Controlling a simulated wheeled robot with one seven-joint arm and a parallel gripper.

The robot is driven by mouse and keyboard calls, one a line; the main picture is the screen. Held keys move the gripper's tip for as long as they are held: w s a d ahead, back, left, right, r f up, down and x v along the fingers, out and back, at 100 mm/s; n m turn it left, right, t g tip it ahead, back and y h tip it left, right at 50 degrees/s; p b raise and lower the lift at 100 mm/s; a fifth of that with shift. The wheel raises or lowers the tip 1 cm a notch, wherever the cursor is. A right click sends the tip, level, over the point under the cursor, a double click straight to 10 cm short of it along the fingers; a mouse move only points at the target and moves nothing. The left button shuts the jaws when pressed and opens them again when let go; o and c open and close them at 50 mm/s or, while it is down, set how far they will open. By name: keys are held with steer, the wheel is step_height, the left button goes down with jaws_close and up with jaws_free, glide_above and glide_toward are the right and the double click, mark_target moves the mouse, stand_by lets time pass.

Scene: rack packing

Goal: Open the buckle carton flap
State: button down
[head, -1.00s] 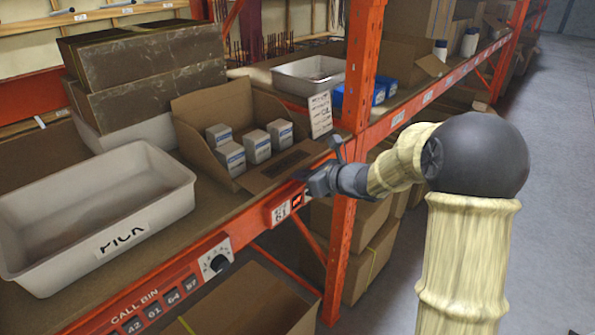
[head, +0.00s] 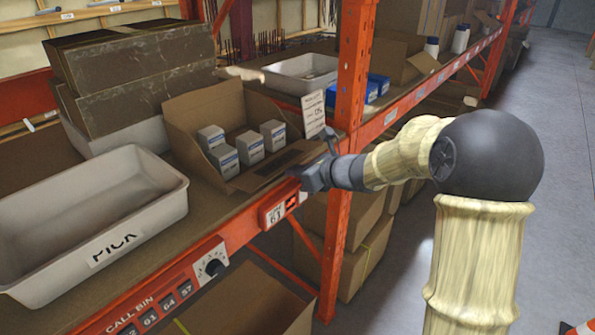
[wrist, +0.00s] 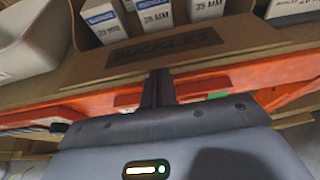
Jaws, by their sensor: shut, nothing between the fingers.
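The buckle carton (head: 190,120) is an open cardboard box on the shelf with several small white-and-blue boxes (head: 250,147) inside. Its front flap (wrist: 215,42), with a dark BUCKLES label, is folded outward toward the shelf edge and looks nearly flat. The flap also shows in the head view (head: 245,180). My gripper (wrist: 158,76) is shut and empty, its fingertips just in front of the flap's outer edge, over the orange beam. In the head view my gripper (head: 312,172) is at the carton's right front. Whether it touches the flap I cannot tell.
A white PICK bin (head: 130,235) stands left of the carton. An orange upright (head: 350,100) rises close to the right of my gripper. An orange beam (head: 235,240) runs along the shelf front. A pale, hand-like shape (head: 243,73) shows behind the carton.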

steer(key=shift+r, duration=0.15)
steer(key=shift+r+p, duration=0.55)
steer(key=shift+r, duration=0.15)
steer(key=shift+d, duration=0.1)
steer(key=shift+d+r, duration=0.15)
steer(key=shift+r, duration=0.05)
steer(key=s+d+r+p, duration=0.4)
steer(key=s+d+r, duration=0.1)
steer(key=r, duration=0.1)
steer(key=shift+d, duration=0.35)
steer(key=shift+f, duration=0.15)
